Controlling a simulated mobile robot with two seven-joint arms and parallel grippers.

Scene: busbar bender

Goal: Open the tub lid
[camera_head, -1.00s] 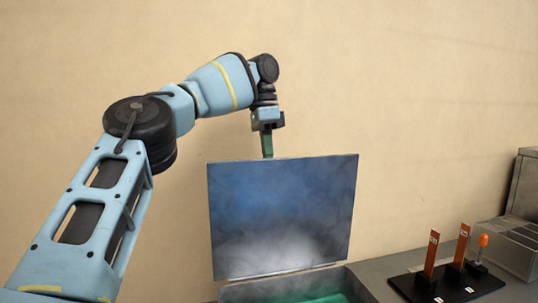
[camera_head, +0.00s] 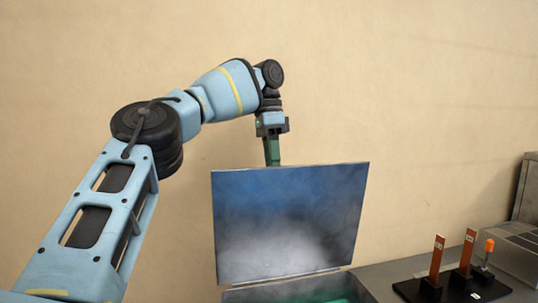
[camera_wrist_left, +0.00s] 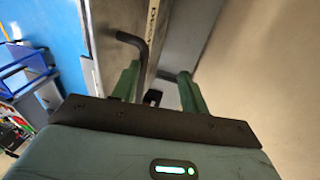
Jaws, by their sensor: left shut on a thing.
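The tub lid (camera_head: 288,225) is a flat blue-grey metal panel and stands raised, nearly upright, above the tub. The tub (camera_head: 290,293) shows only as a grey rim with green inside at the bottom of the head view. My left gripper (camera_head: 272,155) is at the top edge of the lid, its green fingers pointing down and partly hidden behind the panel. The gripper is shut on the lid; the exact contact is unclear. My right gripper is out of view.
On the grey bench to the right is a black stand (camera_head: 455,287) with orange upright pieces. A grey box (camera_head: 515,252) stands beyond it. A beige wall is behind the lid. In the left wrist view, blue bins (camera_wrist_left: 25,72) are at the left.

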